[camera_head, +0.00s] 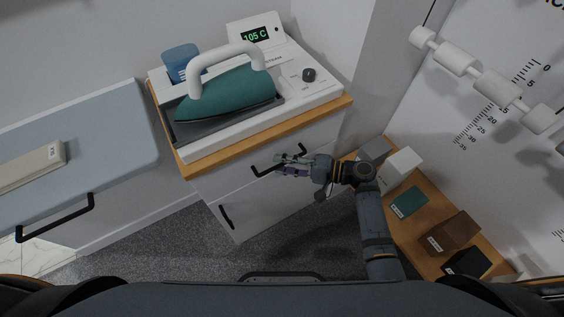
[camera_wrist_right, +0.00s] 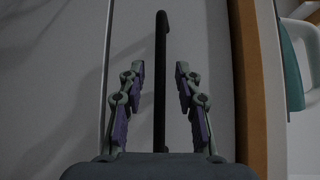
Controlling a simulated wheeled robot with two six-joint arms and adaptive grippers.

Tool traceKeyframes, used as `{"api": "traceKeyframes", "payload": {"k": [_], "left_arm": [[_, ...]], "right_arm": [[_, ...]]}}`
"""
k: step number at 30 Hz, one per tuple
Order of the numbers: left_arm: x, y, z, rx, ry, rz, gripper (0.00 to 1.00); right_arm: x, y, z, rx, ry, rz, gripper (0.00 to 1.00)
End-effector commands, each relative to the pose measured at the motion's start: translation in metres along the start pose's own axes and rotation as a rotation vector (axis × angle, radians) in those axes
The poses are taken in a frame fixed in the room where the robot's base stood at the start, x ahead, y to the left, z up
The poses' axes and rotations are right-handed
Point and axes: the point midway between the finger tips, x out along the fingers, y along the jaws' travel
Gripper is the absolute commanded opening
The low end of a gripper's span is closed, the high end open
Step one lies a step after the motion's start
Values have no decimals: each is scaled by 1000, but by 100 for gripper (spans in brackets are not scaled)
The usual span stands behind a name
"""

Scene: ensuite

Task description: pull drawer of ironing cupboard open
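The ironing cupboard (camera_head: 265,190) is a white cabinet with a wooden top edge, in the middle of the head view. Its upper drawer (camera_head: 232,180) looks closed and has a black bar handle (camera_head: 265,170). The handle also shows in the right wrist view (camera_wrist_right: 161,60). My right gripper (camera_head: 283,164) is at the drawer front, by the handle. In the right wrist view its two fingers (camera_wrist_right: 160,85) stand apart on either side of the handle, with a gap on each side. My left gripper is not in view.
A teal iron (camera_head: 225,97) rests on the cupboard top beside a display reading 105 C (camera_head: 256,36) and a blue container (camera_head: 181,62). A lower black handle (camera_head: 226,217) is on the front. A wooden shelf with boxes (camera_head: 450,231) is at right, an ironing board (camera_head: 95,150) at left.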

Motion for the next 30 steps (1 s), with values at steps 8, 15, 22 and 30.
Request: {"api": "traceKeyframes", "payload": {"k": [8, 15, 22, 30], "left_arm": [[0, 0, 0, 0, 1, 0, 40], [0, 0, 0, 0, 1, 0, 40], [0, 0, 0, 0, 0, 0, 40], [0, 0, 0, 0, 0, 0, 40]], "right_arm": [[7, 0, 0, 0, 0, 0, 34], [7, 0, 0, 0, 0, 0, 12], [7, 0, 0, 0, 0, 1, 0], [7, 0, 0, 0, 0, 1, 0]]}}
